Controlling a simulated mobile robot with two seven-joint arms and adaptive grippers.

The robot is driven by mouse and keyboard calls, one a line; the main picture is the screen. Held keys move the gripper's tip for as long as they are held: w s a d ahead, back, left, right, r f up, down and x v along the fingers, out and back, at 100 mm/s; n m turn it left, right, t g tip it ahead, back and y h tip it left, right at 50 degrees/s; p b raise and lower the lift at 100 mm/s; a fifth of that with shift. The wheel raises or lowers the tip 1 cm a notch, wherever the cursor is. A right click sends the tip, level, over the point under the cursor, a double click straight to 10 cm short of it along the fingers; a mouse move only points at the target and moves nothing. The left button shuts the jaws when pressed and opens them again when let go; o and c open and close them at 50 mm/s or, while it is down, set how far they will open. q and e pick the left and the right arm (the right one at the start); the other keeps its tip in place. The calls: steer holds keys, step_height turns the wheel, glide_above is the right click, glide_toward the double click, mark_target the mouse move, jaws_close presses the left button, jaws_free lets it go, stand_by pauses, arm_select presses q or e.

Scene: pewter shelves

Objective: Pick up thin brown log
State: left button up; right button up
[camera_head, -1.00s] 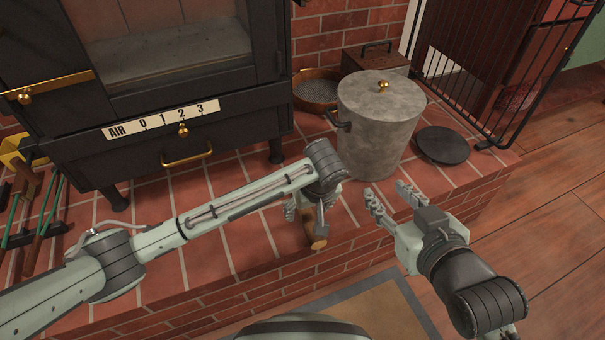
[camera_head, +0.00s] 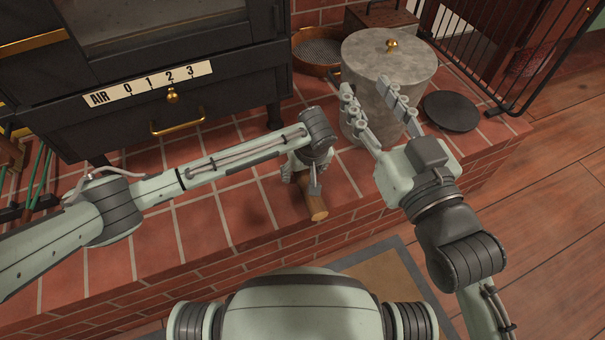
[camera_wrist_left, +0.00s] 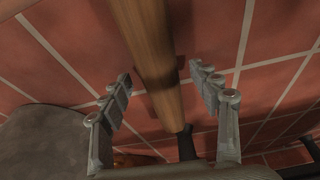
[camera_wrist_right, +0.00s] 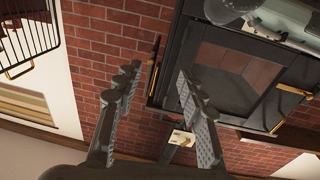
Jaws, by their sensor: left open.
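The thin brown log (camera_head: 316,208) lies on the brick hearth, its cut end near the front edge, mostly hidden under my left arm in the head view. In the left wrist view the log (camera_wrist_left: 152,55) runs between the fingers. My left gripper (camera_head: 303,172) is over the log, pointing down; in its wrist view the fingers (camera_wrist_left: 162,92) are apart on either side of the log with gaps. My right gripper (camera_head: 376,112) is open and empty in front of the grey pot; its spread fingers (camera_wrist_right: 155,95) show in its own wrist view.
A lidded grey pot (camera_head: 381,75) stands behind my right gripper. A dark round plate (camera_head: 451,111) lies to its right, and a round brown tray (camera_head: 318,52) to its left. The black stove (camera_head: 160,60) fills the back left. Green-handled tools (camera_head: 38,185) stand at far left.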

arm_select(q)
steer(key=shift+w+f, duration=0.15)
steer(key=shift+f, duration=0.25)
steer(key=shift+c, duration=0.5)
steer(key=c, duration=1.2)
jaws_close()
steer(key=shift+r, duration=0.15)
